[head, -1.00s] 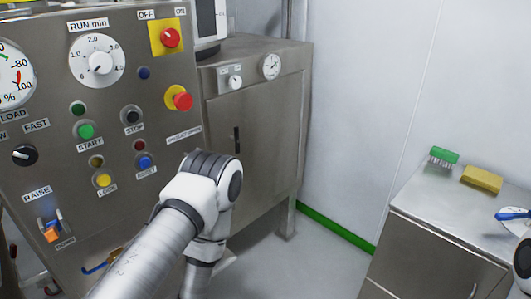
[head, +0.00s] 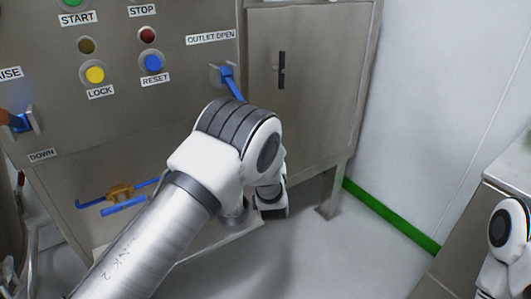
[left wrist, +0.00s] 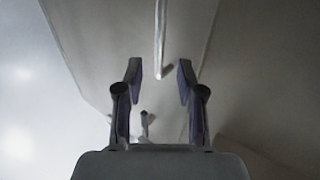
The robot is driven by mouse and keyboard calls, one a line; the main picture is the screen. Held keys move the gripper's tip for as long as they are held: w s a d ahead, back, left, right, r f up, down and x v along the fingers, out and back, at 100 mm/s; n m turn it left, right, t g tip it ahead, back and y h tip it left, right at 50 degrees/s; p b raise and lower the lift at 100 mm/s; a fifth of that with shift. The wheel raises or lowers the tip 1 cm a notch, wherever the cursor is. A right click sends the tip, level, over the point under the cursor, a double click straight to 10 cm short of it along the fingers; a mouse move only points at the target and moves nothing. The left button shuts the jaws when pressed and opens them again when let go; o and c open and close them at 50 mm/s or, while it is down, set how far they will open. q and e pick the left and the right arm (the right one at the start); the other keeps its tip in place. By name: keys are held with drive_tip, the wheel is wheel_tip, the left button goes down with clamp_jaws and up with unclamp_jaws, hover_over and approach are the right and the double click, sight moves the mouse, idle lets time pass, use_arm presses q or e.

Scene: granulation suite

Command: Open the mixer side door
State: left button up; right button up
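The mixer's grey steel front (head: 130,165) fills the left of the head view. To its right is a closed grey door (head: 325,105) with a dark upright handle (head: 282,68). I cannot tell if this is the mixer side door. My left arm reaches in front of the mixer, and its gripper (head: 270,205) points down and is mostly hidden by the arm. In the left wrist view the left gripper (left wrist: 159,68) is open and empty. A pale thin bar (left wrist: 160,38) lies beyond its fingertips, apart from them. My right gripper is out of view.
Buttons and a blue lever (head: 229,80) are on the mixer panel. A blue-handled valve (head: 121,194) is low on its front. A grey cabinet (head: 470,230) stands at right. The floor (head: 345,255) between is clear.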

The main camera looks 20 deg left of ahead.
use_arm(q)
drive_tip(key=b+x, duration=0.1)
drive_tip(key=x, duration=0.6)
drive_tip(key=shift+f, duration=0.2)
clamp_jaws()
